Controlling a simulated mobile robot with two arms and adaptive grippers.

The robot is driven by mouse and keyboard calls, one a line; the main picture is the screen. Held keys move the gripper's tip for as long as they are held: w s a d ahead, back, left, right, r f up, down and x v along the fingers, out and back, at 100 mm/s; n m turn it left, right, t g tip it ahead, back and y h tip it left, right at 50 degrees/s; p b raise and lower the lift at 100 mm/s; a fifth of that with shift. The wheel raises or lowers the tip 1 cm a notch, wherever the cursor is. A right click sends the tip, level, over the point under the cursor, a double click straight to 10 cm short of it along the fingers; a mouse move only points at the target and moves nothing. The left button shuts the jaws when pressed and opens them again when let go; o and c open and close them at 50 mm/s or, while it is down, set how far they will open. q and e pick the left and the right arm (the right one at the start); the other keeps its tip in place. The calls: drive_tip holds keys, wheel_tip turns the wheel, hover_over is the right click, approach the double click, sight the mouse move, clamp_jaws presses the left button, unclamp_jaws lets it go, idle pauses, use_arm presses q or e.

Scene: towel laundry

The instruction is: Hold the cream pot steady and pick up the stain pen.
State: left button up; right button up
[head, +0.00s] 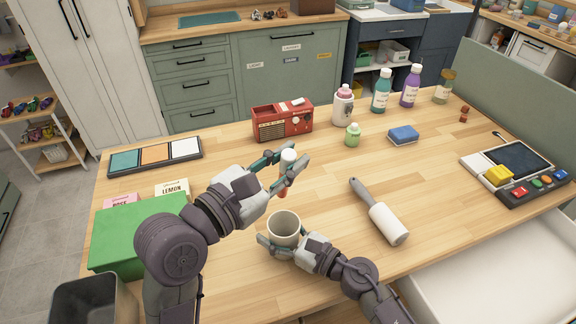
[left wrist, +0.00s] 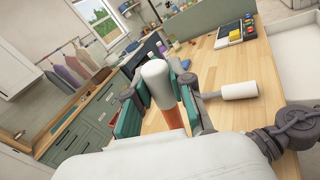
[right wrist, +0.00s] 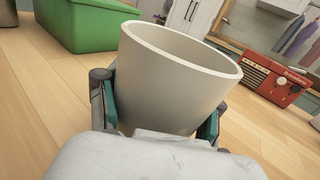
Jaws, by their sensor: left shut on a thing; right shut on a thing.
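The cream pot (head: 284,226) stands on the table near its front edge, and it fills the middle of the right wrist view (right wrist: 178,80). My right gripper (head: 279,246) is shut on the pot, with one finger on each side of it. The stain pen (head: 288,160) has a white upper part and an orange lower part. My left gripper (head: 280,172) is shut on the pen and holds it upright above the table, behind the pot. The pen also shows between the fingers in the left wrist view (left wrist: 160,85). The pot looks empty, though its bottom is hidden.
A green box (head: 135,235) is at the left, with a color tray (head: 155,157) behind it. A red radio (head: 282,122), bottles (head: 381,90) and a blue sponge (head: 403,135) stand at the back. A lint roller (head: 380,212) lies right of the pot.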

drive_tip(key=o, duration=1.3)
drive_tip(key=v, duration=1.2)
drive_tip(key=shift+s, duration=0.1)
